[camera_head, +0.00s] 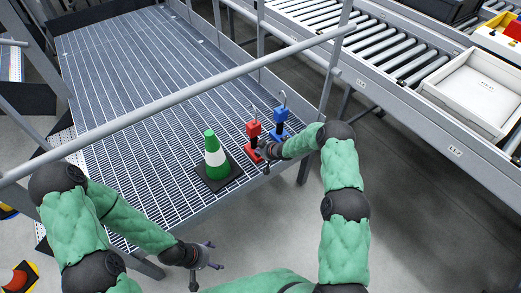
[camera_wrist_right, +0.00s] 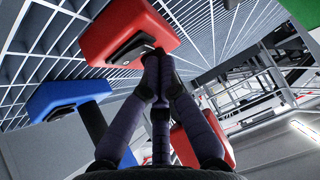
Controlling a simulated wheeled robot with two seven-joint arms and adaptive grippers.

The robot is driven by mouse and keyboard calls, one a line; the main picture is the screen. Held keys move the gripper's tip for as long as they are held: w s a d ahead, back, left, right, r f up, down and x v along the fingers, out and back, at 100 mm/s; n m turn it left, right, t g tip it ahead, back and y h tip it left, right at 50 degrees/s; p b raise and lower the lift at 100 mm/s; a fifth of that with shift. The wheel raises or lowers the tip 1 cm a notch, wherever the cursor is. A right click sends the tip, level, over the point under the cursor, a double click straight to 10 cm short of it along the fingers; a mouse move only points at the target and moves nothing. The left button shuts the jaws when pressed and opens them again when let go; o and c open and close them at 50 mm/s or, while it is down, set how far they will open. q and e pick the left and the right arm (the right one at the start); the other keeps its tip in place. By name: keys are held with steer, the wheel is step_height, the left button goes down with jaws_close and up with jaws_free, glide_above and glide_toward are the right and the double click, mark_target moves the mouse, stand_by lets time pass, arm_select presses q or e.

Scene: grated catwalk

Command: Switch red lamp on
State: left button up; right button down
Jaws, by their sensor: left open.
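The red lamp (camera_head: 253,130) stands upright on the grated catwalk, with a red block on a dark stem over a red base. My right gripper (camera_head: 266,148) is beside the lamp. Its fingers (camera_wrist_right: 155,58) are drawn together, tips at or very near the switch; I cannot tell whether they touch. My left gripper (camera_head: 210,260) is open and empty, low in front of the catwalk.
A green and white cone (camera_head: 213,158) stands left. A grey rail (camera_head: 180,97) crosses above the catwalk. A roller conveyor (camera_head: 400,55) is at right.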

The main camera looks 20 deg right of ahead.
steer(key=shift+f, duration=0.2)
steer(key=shift+a+f+b, duration=0.1)
steer(key=shift+f+b, duration=0.3)
steer(key=shift+f, duration=0.15)
steer(key=shift+s+a+r, duration=0.15)
steer(key=shift+a, duration=0.05)
steer(key=shift+w+d+r+p, duration=0.15)
steer(key=shift+d+p, duration=0.05)
steer(key=shift+d, duration=0.2)
steer(key=shift+w+d+r+p, duration=0.1)
steer(key=shift+w+d+p, duration=0.1)
steer(key=shift+d, duration=0.2)
